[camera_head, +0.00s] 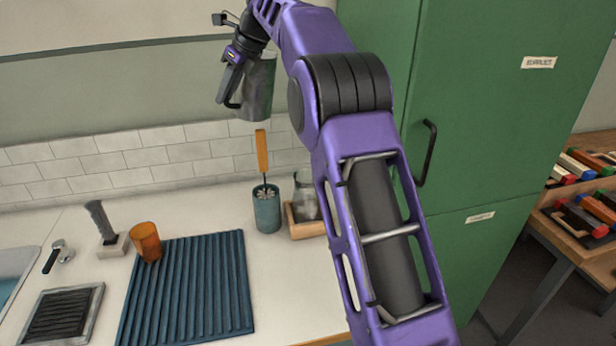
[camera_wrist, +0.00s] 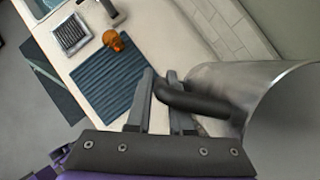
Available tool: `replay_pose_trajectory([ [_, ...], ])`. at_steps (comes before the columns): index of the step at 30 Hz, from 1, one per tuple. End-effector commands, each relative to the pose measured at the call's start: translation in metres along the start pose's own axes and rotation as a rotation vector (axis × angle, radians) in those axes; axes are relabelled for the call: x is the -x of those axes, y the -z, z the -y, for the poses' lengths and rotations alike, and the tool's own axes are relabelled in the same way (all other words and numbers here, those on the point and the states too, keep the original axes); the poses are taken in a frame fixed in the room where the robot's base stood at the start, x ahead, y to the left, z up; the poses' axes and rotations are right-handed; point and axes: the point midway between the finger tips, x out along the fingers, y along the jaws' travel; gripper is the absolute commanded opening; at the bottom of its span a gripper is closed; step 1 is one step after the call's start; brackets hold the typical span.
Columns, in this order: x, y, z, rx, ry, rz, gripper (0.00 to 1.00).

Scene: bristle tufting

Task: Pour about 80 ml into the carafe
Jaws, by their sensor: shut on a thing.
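My gripper (camera_head: 231,88) is high at the upper middle of the head view and is shut on the black handle of a grey metal jug (camera_head: 259,92). The jug hangs in the air above the counter and looks about upright; its inside is hidden. In the wrist view the fingers (camera_wrist: 160,98) are on the handle, and the jug's metal body (camera_wrist: 225,82) fills the right side. A clear glass vessel, seemingly the carafe (camera_head: 304,199), stands in a wooden tray (camera_head: 308,231) below and right of the jug. My arm passes close to it in the view.
A teal holder (camera_head: 267,212) with an orange-handled brush (camera_head: 262,151) stands left of the tray. A green cabinet (camera_head: 480,150) rises at right.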

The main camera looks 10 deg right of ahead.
Motion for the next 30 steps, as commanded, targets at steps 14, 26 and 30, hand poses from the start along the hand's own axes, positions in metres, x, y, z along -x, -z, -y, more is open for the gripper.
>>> replay_pose_trajectory([
  [14,0.015,0.01,0.009,-0.028,-0.108,0.294,0.0],
  [26,0.033,0.012,0.017,0.045,-0.211,0.56,0.0],
  [30,0.034,0.015,0.017,0.048,-0.236,0.654,0.0],
])
